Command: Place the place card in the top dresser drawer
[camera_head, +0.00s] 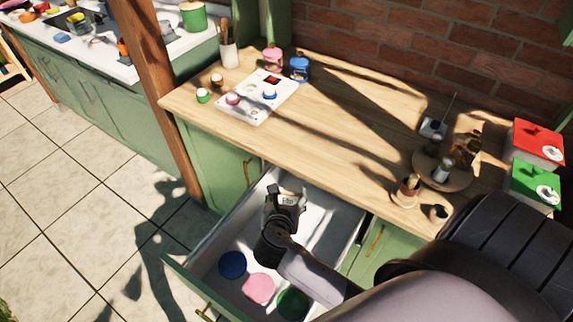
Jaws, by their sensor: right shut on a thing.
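The top dresser drawer (325,222) is pulled open below the wooden top; its inside is white and its front is green. My right gripper (285,208) is over the back half of the open drawer, with my arm reaching in from the lower right. It is shut on the place card (287,200), a small pale piece with dark lettering at the fingertips. Whether the card touches the drawer floor I cannot tell. My left gripper is not in view.
A blue disc (232,264), a pink disc (258,289) and a green disc (293,303) lie toward the drawer's front. The dresser top (335,135) holds a white board (262,106), jars and a round wooden stand (450,179). A wooden post (166,85) stands left.

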